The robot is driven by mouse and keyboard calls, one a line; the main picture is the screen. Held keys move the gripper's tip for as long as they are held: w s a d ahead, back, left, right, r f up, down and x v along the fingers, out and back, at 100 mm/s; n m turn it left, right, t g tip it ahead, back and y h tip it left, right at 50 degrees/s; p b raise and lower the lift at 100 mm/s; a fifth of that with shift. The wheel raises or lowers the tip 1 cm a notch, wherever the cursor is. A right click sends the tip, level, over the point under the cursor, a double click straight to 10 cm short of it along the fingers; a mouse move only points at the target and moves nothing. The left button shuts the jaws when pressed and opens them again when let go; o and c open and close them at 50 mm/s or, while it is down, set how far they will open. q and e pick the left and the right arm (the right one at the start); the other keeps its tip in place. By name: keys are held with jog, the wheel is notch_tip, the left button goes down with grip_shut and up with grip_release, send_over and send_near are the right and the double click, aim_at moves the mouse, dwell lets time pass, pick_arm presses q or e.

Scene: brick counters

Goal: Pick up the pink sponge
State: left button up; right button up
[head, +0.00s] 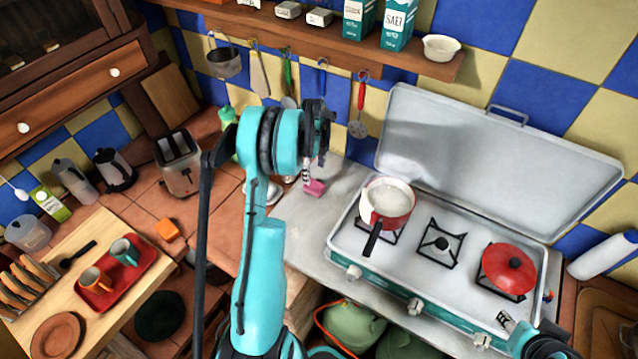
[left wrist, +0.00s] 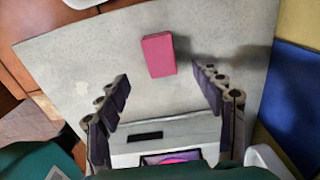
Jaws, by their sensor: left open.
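The pink sponge (head: 314,187) lies on the grey counter left of the stove. In the left wrist view the sponge (left wrist: 159,55) is a pink block lying flat, ahead of the fingertips and roughly centred between them. My left gripper (head: 307,172) reaches down close to the sponge, partly hidden by its own wrist. In the left wrist view its fingers (left wrist: 163,86) are wide apart with nothing between them. Part of my right gripper (head: 506,322) shows at the stove's front right; its jaws are too small to judge.
A wall shelf (head: 330,40) with hanging utensils is behind. A toaster (head: 180,162) stands left. The grey counter around the sponge is mostly clear.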

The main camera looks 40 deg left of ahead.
aim_at(315, 185)
pick_arm(q)
notch_tip(315, 185, down, 7)
jog(key=shift+b, duration=0.35)
jog(key=c, duration=1.1)
jog(key=shift+r, duration=0.15)
notch_tip(315, 185, up, 4)
jog(key=shift+r+p, duration=0.2)
jog(key=shift+p, duration=0.1)
jog(key=d+r, duration=0.2)
jog(key=d, duration=0.2)
jog(key=w+d+r, duration=0.1)
jog(key=d+r, duration=0.1)
jog(key=d, duration=0.1)
jog(key=d+r, duration=0.2)
jog(key=d, duration=0.2)
jog(key=shift+w+d+r, duration=0.2)
jog(key=shift+d, duration=0.1)
jog(key=o, duration=0.4)
jog(key=c, duration=0.4)
